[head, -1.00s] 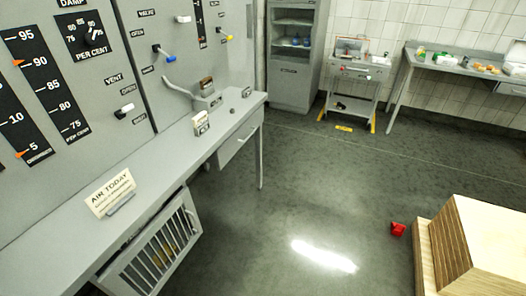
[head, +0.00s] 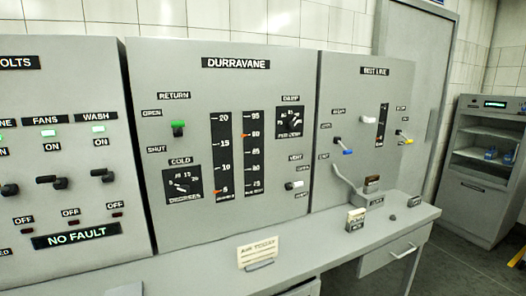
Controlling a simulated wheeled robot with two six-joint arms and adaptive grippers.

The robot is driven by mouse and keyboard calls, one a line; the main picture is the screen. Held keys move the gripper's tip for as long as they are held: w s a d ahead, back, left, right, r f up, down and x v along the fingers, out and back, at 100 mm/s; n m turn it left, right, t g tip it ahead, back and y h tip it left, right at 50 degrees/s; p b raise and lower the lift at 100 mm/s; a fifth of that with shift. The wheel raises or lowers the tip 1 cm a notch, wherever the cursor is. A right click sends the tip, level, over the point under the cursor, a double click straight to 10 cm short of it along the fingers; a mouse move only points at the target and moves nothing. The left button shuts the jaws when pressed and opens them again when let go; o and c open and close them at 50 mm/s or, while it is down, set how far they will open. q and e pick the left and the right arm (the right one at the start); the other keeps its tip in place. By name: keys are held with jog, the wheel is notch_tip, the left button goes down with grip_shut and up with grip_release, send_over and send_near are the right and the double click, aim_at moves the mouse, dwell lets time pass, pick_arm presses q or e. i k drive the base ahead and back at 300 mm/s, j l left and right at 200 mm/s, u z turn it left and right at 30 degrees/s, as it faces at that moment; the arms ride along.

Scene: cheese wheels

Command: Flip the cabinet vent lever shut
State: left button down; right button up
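The vent lever (head: 295,185) is a small lever with a white handle and dark base, low on the right side of the middle cabinet panel (head: 222,90), titled "DURRAVANE". A "VENT" label (head: 295,157) is above it. A label that seems to read "OPEN" (head: 304,167) is just above the lever, and one that seems to read "SHUT" (head: 301,195) is just below. The handle sticks out to the right and sits nearer the lower label; its exact setting is hard to tell. Neither of my grippers is in view.
A green-handled return lever (head: 178,128) is on the same panel. A grey counter (head: 330,255) below carries a paper sign (head: 258,252) and small cards. Floor shows at lower right.

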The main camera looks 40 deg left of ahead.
aim_at(295, 185)
jog(key=u, duration=1.55)
